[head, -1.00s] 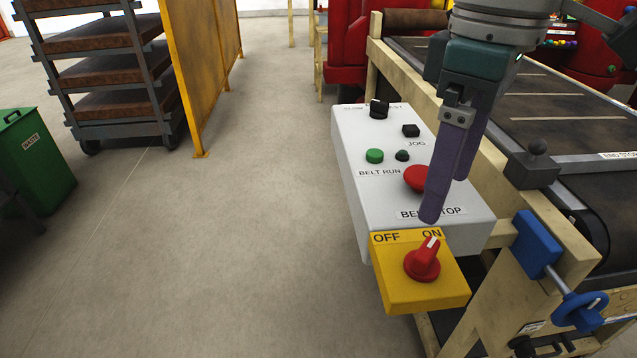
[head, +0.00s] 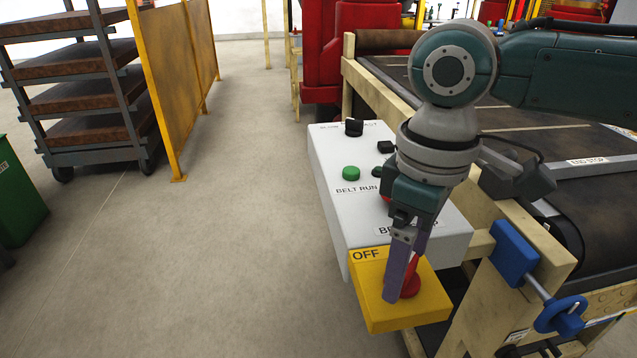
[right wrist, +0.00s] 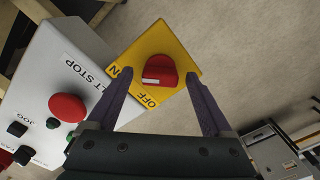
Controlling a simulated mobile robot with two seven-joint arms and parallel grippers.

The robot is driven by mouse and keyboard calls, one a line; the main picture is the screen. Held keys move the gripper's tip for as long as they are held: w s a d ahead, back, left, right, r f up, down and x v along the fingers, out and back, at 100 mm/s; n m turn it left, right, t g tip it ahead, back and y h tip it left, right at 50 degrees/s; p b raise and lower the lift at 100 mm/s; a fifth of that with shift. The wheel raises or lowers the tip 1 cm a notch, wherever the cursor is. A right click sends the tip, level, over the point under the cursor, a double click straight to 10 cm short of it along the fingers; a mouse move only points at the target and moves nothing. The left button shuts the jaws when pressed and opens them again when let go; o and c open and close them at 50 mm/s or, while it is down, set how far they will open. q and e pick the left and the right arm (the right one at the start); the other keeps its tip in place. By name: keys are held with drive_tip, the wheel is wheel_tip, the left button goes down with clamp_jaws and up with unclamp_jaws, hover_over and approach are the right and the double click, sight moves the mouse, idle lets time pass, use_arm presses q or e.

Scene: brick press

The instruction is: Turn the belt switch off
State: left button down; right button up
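The belt switch is a red knob (head: 410,284) on a yellow box (head: 375,318) with OFF and ON labels. In the head view my right gripper (head: 404,277) is over the box and partly hides the knob and the ON label. In the right wrist view, the knob (right wrist: 155,68) shows between the two spread purple fingers of my right gripper (right wrist: 162,78). The gripper is open, and I cannot tell whether a finger touches the knob. The knob's white mark shows in the right wrist view, near the labelled side. My left gripper is not in view.
The white control panel (head: 345,215) adjoins the yellow box and carries a green button (head: 351,173), a black knob (head: 354,127) and a red button (right wrist: 67,107). The conveyor (head: 540,140) and a blue handwheel (head: 562,315) are at the right.

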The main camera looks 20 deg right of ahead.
clamp_jaws()
idle(0.5)
drive_tip(key=shift+r, duration=0.1)
drive_tip(key=shift+n+p, duration=0.4)
drive_tip(key=shift+p, duration=0.1)
drive_tip(key=shift+r+n+p, duration=0.1)
drive_tip(key=shift+n+p, duration=0.75)
drive_tip(key=shift+n, duration=0.25)
drive_tip(key=n+p, duration=0.2)
drive_tip(key=n, duration=0.2)
drive_tip(key=shift+n, duration=0.3)
drive_tip(key=n, duration=0.4)
drive_tip(key=shift+n+p, duration=0.3)
drive_tip(key=shift+p, duration=0.1)
drive_tip(key=n, duration=0.5)
drive_tip(key=shift+n, duration=0.3)
